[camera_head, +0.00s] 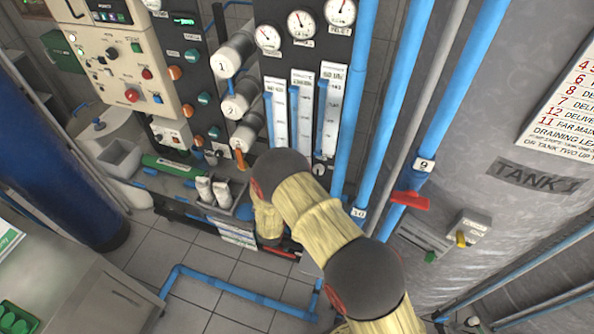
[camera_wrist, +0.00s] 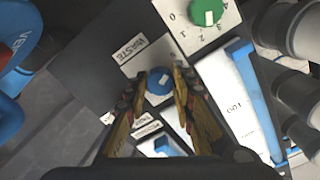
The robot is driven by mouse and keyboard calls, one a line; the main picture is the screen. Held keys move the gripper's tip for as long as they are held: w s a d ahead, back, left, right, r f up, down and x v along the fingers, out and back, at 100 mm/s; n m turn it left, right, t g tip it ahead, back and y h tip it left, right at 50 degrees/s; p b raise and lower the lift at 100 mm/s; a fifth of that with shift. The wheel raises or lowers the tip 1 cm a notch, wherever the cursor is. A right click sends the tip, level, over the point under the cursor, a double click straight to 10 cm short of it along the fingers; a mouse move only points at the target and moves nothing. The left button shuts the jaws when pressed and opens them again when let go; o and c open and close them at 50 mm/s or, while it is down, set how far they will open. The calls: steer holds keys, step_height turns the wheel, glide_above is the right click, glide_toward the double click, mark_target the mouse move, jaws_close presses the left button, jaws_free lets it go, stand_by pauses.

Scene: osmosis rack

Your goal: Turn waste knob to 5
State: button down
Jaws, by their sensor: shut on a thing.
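In the wrist view the blue waste knob (camera_wrist: 159,81) sits on a dark panel. A white label reading WASTE (camera_wrist: 132,54) is up and left of it. My gripper (camera_wrist: 160,88) is shut on the blue knob, with one finger on each side. A pale mark shows on the knob's face. The knob's scale is mostly hidden by the fingers, so its setting cannot be read. In the head view my arm covers the gripper and the waste knob.
A green knob (camera_wrist: 207,11) on a white numbered dial lies above right in the wrist view. Another blue knob (camera_wrist: 164,146) is below. In the head view, white flow gauges (camera_head: 302,112), blue pipes (camera_head: 355,100) and a red-handled valve (camera_head: 410,200) stand near my arm.

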steer(key=shift+f, duration=0.1)
steer(key=c, duration=1.6)
jaws_free()
steer(key=shift+o, duration=0.5)
steer(key=v, duration=1.2)
